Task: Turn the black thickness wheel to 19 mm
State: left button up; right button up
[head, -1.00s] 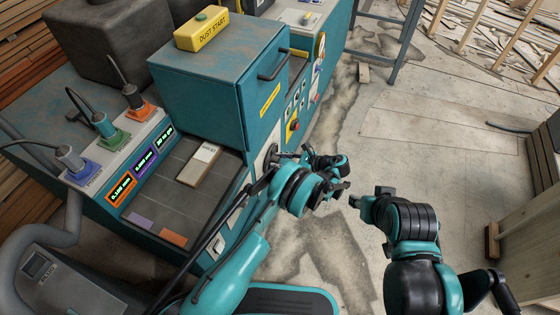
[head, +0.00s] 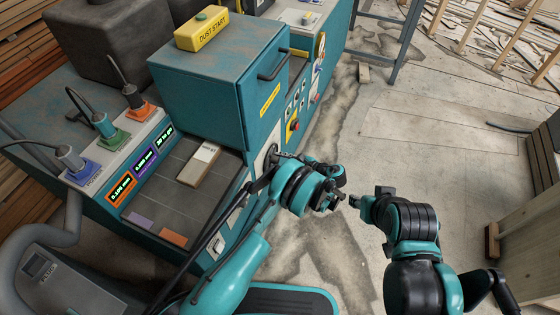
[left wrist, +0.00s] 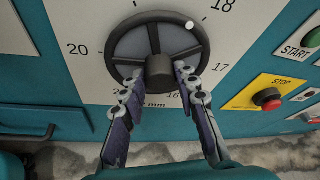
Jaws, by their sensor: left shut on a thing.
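The black thickness wheel (left wrist: 126,45) fills the upper middle of the left wrist view, on a pale dial plate (left wrist: 82,22) marked 20, 18, 17, 16 and mm. A white dot on its rim sits at the upper right, near the 18. My left gripper (left wrist: 161,82) is shut on the wheel, its fingers on either side of the central hub. In the head view the left gripper (head: 280,158) is at the machine's front face, and the wheel is mostly hidden. My right gripper (head: 368,197) hangs over the floor, apart from the machine; its opening is unclear.
The teal machine (head: 205,95) has a yellow DUST START box (head: 201,32) on top and lit displays (head: 143,164) at the left. A red stop button (left wrist: 267,99) and green start button (left wrist: 312,38) are right of the wheel.

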pick_arm(q)
jog(key=shift+n+t, duration=0.5)
jog(key=shift+n, duration=0.3)
jog(key=o, duration=1.2)
jog(key=shift+c, duration=0.2)
jog(key=shift+s, duration=0.1)
jog(key=v, duration=0.7)
jog(key=shift+d, duration=0.15)
jog(key=shift+s, duration=0.1)
